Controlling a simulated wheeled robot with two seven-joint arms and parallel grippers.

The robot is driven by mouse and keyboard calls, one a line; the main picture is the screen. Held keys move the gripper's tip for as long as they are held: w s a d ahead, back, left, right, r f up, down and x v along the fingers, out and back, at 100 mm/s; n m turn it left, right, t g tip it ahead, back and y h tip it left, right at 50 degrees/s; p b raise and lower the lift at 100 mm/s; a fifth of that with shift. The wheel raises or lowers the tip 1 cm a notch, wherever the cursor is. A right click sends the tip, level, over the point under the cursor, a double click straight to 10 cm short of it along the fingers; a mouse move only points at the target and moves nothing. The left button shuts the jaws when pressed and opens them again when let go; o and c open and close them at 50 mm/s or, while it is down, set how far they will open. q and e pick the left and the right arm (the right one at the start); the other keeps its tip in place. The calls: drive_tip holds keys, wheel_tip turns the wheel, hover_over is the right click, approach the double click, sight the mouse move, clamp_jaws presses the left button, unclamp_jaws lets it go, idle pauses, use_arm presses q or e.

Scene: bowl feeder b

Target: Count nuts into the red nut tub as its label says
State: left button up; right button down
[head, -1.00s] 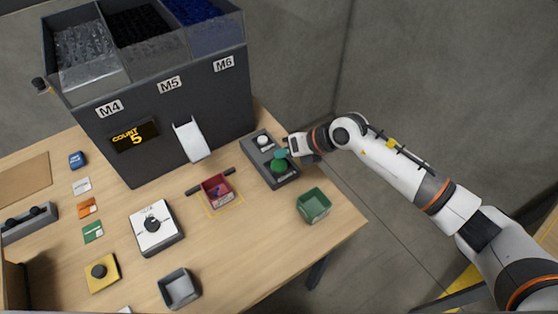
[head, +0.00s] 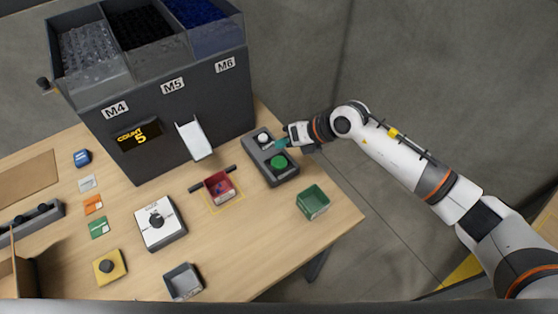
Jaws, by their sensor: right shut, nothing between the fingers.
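The red nut tub (head: 219,187) stands in a yellow outlined square below the chute (head: 194,139), with small dark blue bits inside. Its label is too small to read. The feeder (head: 170,110) has bins marked M4, M5 and M6, and its display (head: 138,135) reads COUNT 5. A grey button box (head: 270,158) with a green button (head: 279,162) and a white button (head: 263,138) sits right of the tub. My right gripper (head: 284,143) is shut and empty, at the box's right edge near the white button. I cannot tell if it touches. My left gripper is out of view.
A green tub (head: 313,203) stands near the right table edge, a grey tub (head: 183,282) at the front. A white dial box (head: 158,223) and a yellow button box (head: 110,267) lie left of the red tub. Several coloured cards line the left.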

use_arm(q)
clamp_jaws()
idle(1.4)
